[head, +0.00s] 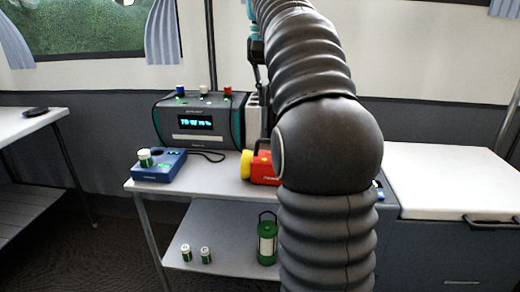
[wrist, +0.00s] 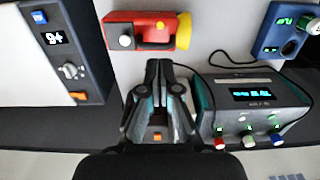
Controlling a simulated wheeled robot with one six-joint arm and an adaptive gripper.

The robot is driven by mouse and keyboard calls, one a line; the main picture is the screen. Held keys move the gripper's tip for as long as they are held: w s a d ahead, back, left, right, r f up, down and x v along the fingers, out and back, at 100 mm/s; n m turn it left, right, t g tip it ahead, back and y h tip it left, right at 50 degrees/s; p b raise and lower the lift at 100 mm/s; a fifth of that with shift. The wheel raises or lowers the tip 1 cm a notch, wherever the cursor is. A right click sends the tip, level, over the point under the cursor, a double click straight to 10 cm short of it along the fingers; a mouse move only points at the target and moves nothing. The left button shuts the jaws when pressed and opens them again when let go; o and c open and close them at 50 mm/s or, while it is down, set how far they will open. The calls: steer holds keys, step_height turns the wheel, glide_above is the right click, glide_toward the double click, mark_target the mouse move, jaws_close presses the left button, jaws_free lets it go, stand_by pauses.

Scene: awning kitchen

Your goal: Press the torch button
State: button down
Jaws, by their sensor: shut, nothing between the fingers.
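The torch is red with a yellow head and lies on its side on the table. In the head view the torch (head: 262,170) is partly hidden behind my arm. In the wrist view the torch (wrist: 150,31) shows whole near the top, its yellow head to the right. A round white button (wrist: 125,41) shows at its left part. My gripper (wrist: 159,65) is shut and empty, its fingertips just below the torch in the wrist picture. I cannot tell the height gap between them. The head view does not clearly show the fingertips.
A power station (head: 200,122) with a lit display stands behind the torch. A blue charger (head: 158,165) holding a battery sits at the table's left front. The lower shelf (head: 225,245) carries batteries (head: 186,253) and a green lantern (head: 267,240). A white-topped cabinet (head: 450,180) stands at right.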

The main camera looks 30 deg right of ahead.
mark_target(265, 160)
stand_by(0.3)
step_height(265, 160, down, 14)
steer(key=b, duration=0.3)
steer(key=shift+b, duration=0.35)
steer(key=shift+s+f, duration=0.1)
steer(key=shift+f, duration=0.85)
step_height(265, 160, up, 15)
steer(key=p, duration=0.3)
steer(key=shift+r+p, duration=0.15)
steer(key=shift+p, duration=0.2)
steer(key=shift+a, duration=0.1)
stand_by(1.0)
